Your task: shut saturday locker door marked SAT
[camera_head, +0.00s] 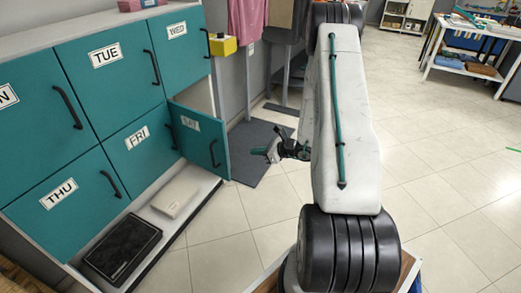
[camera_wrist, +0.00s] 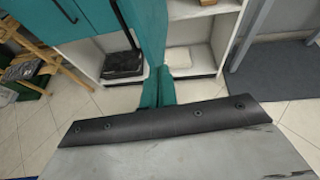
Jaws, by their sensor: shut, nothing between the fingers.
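The teal SAT door (camera_head: 198,139) is in the bottom row, right of the FRI door (camera_head: 139,142). It stands ajar, swung outward, with its black handle (camera_head: 214,153) near its free edge. Pale locker interior shows above and behind it. My gripper (camera_head: 262,152) is to the right of the door, with a strip of floor visible between them. In the wrist view, the teal fingers (camera_wrist: 158,78) are together and empty, pointing toward the door (camera_wrist: 147,30), which is seen nearly edge-on. The white open compartment (camera_wrist: 193,28) is to its right.
The TUE door (camera_head: 105,56), WED door (camera_head: 180,42) and THU door (camera_head: 62,195) are shut. A black case (camera_head: 122,248) and a pale box (camera_head: 174,198) lie on the low ledge below. A grey mat (camera_head: 258,138) lies behind my gripper. Tiled floor is open at right.

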